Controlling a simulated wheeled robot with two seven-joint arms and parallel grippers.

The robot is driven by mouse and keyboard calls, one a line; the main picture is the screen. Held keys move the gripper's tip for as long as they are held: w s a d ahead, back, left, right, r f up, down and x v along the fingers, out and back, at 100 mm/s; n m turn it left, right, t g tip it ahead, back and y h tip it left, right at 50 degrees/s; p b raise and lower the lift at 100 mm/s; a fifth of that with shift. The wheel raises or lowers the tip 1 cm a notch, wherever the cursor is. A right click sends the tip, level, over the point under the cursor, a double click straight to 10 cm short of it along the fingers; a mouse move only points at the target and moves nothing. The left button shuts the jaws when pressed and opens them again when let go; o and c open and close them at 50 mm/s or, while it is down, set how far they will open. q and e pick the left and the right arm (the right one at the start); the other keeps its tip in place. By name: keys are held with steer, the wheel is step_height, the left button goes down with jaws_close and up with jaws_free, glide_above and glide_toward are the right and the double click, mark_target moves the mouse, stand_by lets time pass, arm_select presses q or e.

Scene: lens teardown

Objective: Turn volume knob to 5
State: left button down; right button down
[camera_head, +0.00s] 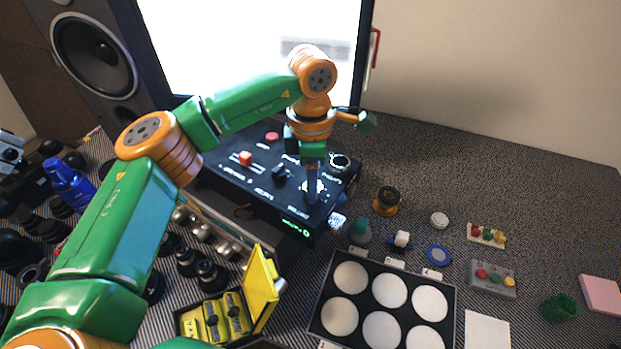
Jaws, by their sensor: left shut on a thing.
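A black control box (235,190) with white lettering stands on the table below the bright window. My left gripper (312,197) points straight down onto its right part and is shut on a knob there. White dial marks (318,186) show around that knob; the gripper hides most of it, and I cannot read its setting. I take it for the volume knob, though its label is too small to read. My right gripper is not in view.
On the box are another round dial (340,161), a black knob (281,171) and a red button (272,137). A black tray (316,337) with white discs, a yellow case (264,285) and small parts lie in front. A speaker (92,55) stands at left.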

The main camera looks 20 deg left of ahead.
arm_select(q)
steer(key=shift+m, duration=1.9)
steer(key=shift+c, duration=1.8)
jaws_free()
steer(key=shift+d, duration=0.15)
step_height(320, 180, up, 7)
steer(key=shift+r, duration=0.1)
